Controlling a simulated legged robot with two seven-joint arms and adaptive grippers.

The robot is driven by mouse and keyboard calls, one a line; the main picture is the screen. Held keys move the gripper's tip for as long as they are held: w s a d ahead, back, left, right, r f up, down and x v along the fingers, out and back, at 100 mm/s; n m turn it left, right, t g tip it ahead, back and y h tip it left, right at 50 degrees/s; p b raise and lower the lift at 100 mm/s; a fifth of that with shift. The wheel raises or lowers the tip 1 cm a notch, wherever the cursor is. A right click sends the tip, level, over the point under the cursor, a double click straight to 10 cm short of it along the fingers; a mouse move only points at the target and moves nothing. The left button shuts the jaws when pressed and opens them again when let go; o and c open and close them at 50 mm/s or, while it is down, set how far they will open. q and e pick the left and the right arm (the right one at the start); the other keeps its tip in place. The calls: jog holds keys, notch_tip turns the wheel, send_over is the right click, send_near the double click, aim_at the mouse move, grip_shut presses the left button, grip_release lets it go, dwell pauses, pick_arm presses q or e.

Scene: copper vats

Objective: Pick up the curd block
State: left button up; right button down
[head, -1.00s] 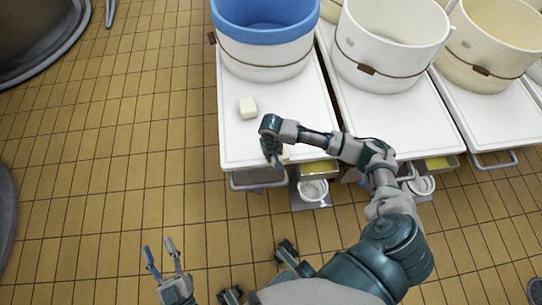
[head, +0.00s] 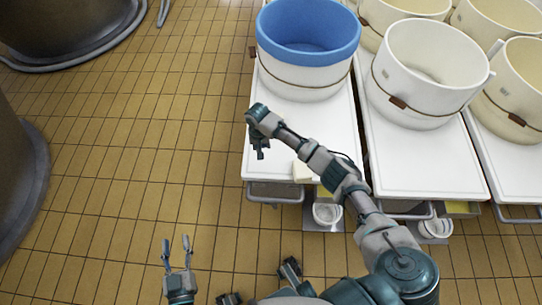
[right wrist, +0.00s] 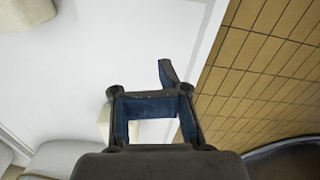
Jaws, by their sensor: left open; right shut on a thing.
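My right gripper (head: 261,153) hangs over the white table top near its left side. In the right wrist view my right gripper (right wrist: 155,115) is shut, with a pale cream patch of the curd block (right wrist: 151,130) between its fingers. The head view hides what it holds. A second cream block (head: 303,171) sits at the table's front edge, right of the gripper and apart from it. My left gripper (head: 178,255) is open and empty, low over the tiled floor, away from the table.
A blue-lined tub (head: 308,50) stands at the back of the white table (head: 262,165). A white tub (head: 425,75) stands on the neighbouring table to the right. A small white bowl (head: 327,213) is below the front edge. Open tiled floor lies left, with dark vats (head: 20,180) beyond.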

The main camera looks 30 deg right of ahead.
jog(key=shift+w+a, duration=0.15)
jog(key=shift+w, duration=0.35)
jog(key=shift+w+a, duration=0.1)
jog(key=shift+a, duration=0.1)
jog(key=c, duration=0.8)
grip_release()
jog(key=shift+a+r, duration=0.1)
jog(key=shift+c, duration=0.2)
jog(key=o, duration=0.4)
jog(key=shift+o, duration=0.3)
jog(key=shift+d, duration=0.2)
